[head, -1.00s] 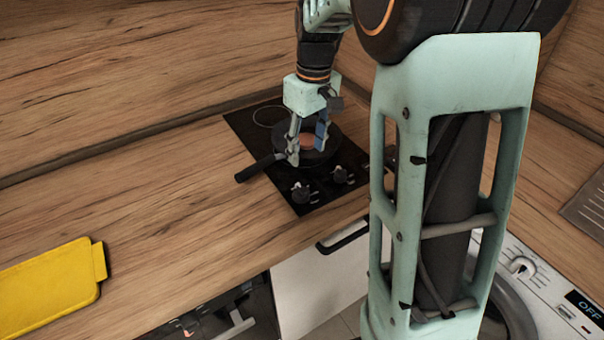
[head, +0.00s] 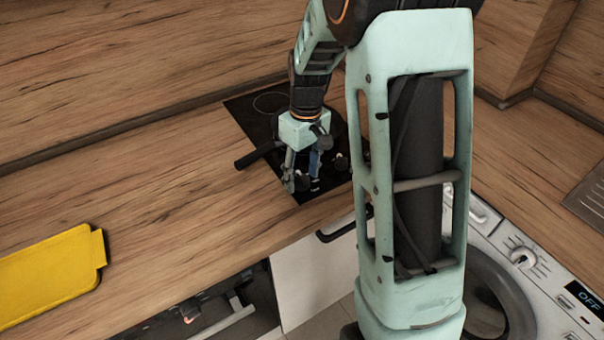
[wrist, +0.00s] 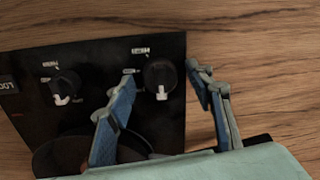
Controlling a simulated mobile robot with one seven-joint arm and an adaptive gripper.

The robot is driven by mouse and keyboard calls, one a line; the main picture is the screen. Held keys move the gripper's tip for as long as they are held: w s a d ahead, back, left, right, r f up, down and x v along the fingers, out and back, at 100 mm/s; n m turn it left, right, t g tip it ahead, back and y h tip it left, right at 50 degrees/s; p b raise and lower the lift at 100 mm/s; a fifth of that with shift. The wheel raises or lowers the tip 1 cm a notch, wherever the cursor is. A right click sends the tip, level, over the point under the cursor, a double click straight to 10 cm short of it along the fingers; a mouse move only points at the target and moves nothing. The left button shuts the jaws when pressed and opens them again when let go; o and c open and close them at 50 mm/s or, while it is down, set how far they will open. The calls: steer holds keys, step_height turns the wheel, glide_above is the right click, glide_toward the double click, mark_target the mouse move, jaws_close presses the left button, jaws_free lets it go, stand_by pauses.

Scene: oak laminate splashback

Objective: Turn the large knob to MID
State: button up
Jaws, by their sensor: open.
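Two black knobs with white pointers sit on the black hob panel (head: 241,107). In the wrist view one knob (wrist: 160,76), seeming slightly the larger, lies on the right. The other knob (wrist: 66,85) is to its left. Both pointers face down in that view; the small white labels are too blurred to read. My gripper (head: 303,184) is open above the hob's front. In the wrist view its fingers (wrist: 160,73) lie either side of the right knob; I cannot tell whether they touch it. The other knob (head: 341,162) shows right of the gripper in the head view.
A dark pan stands on the hob behind my gripper, mostly hidden; its handle (head: 258,155) sticks out left. A yellow board (head: 45,275) lies on the wooden counter (head: 170,190) at left. A washing machine (head: 530,260) is at right.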

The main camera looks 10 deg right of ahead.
steer(key=shift+c, duration=0.3)
steer(key=c, duration=1.1)
steer(key=m, duration=0.4)
steer(key=shift+m, duration=0.3)
steer(key=m, duration=0.5)
steer(key=m+p, duration=0.2)
steer(key=m, duration=0.3)
steer(key=shift+s+m+t, duration=0.1)
steer(key=shift+m+t, duration=0.2)
steer(key=shift+m, duration=0.1)
steer(key=m+p, duration=0.1)
steer(key=m, duration=0.3)
steer(key=shift+p, duration=0.35)
steer(key=shift+m, duration=0.3)
